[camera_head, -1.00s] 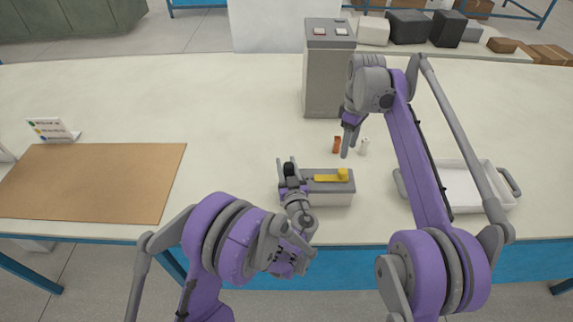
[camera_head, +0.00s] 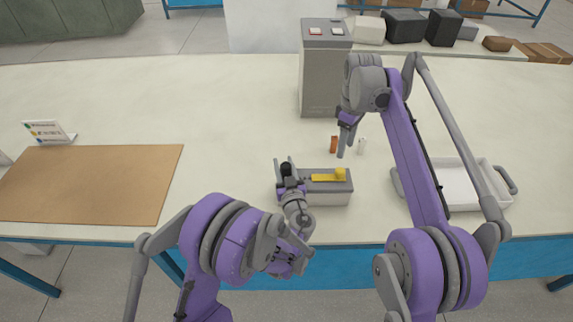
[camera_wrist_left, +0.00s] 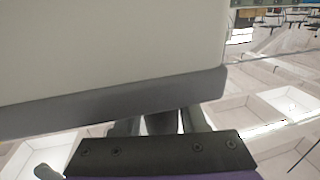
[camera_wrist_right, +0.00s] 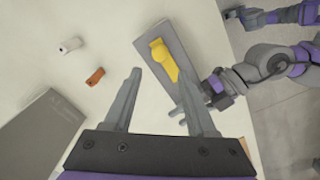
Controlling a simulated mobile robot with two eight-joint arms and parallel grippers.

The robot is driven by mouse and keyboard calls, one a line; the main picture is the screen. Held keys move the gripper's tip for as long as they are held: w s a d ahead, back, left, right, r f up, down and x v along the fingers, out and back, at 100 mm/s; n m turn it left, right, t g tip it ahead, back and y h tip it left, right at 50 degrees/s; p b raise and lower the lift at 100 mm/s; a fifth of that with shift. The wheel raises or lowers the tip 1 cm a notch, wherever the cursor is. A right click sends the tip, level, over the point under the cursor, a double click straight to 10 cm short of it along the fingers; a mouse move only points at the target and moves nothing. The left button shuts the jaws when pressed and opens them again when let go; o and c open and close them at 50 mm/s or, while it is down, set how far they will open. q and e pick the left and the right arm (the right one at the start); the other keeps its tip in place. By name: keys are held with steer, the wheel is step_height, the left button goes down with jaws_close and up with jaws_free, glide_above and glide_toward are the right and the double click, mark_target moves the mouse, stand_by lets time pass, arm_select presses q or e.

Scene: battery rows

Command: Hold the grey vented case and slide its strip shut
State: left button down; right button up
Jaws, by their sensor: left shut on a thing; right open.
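The grey case (camera_head: 328,199) sits on the table in the head view, with a dark grey top and paler sides. A yellow strip (camera_head: 325,178) with a raised knob at its right end lies along the top. My left gripper (camera_head: 286,168) is shut on the case's left end. In the left wrist view the case (camera_wrist_left: 110,45) fills the upper left and hides the fingertips. My right gripper (camera_head: 341,152) is open and empty, above and apart from the case. The right wrist view shows the strip (camera_wrist_right: 165,62) beyond its open fingers. I cannot make out any vents.
An orange cylinder (camera_head: 334,144) and a white one (camera_head: 361,146) stand behind the case. A tall grey box (camera_head: 323,85) is further back. A white tray (camera_head: 462,207) is at the right, a brown mat (camera_head: 90,185) at the left. The table between mat and case is clear.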

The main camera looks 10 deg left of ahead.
mark_target(340, 170)
steer(key=shift+o, duration=0.5)
step_height(340, 170, down, 11)
steer(key=n, duration=0.9)
steer(key=shift+n, duration=0.3)
jaws_close()
stand_by(0.9)
